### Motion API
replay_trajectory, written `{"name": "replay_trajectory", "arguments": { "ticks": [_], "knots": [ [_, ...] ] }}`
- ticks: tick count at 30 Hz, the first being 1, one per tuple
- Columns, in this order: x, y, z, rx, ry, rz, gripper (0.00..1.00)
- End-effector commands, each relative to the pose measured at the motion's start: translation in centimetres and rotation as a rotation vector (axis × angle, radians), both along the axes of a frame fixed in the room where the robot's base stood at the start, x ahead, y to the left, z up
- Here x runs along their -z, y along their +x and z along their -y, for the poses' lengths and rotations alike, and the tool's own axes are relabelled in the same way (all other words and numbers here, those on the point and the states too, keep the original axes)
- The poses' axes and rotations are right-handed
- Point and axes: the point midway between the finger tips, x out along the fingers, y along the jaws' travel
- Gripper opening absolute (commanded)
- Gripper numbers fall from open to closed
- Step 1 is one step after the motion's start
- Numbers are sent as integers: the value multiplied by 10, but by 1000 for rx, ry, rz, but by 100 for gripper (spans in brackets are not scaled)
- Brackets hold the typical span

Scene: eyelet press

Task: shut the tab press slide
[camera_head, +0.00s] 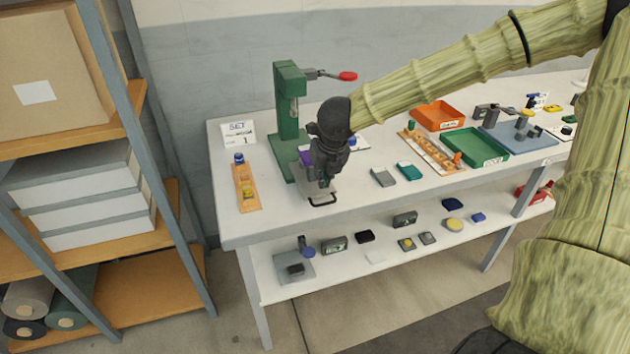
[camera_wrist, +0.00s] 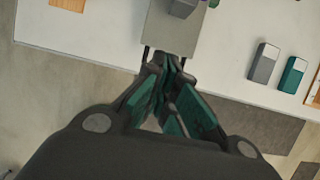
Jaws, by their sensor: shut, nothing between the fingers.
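The green tab press (camera_head: 290,115) stands upright at the left end of the white table, with a red-knobbed lever (camera_head: 347,76) at its top. Its grey slide (camera_head: 331,193) sticks out toward the table's front edge and ends in a black loop handle (camera_head: 323,202). In the wrist view the grey slide (camera_wrist: 171,30) runs up from my fingertips. My gripper (camera_head: 325,183) is shut and empty, pointing down at the handle end of the slide. In the wrist view my gripper (camera_wrist: 172,66) covers most of the handle; I cannot tell whether they touch.
An orange peg strip (camera_head: 246,190) lies left of the press. A grey block (camera_head: 383,177) and a teal block (camera_head: 410,171) lie to the right. Farther right are an orange tray (camera_head: 437,115) and a green tray (camera_head: 476,146). A lower shelf (camera_head: 375,272) holds small parts.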

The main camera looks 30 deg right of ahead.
Motion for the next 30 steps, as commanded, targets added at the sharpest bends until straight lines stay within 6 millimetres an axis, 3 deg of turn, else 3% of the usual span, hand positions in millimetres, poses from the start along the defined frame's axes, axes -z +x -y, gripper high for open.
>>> {"name": "replay_trajectory", "arguments": {
  "ticks": [23,30],
  "knots": [
    [73,25,10,2,-3,-4,0],
    [71,51,16,3,-2,-2,0]
  ]
}}
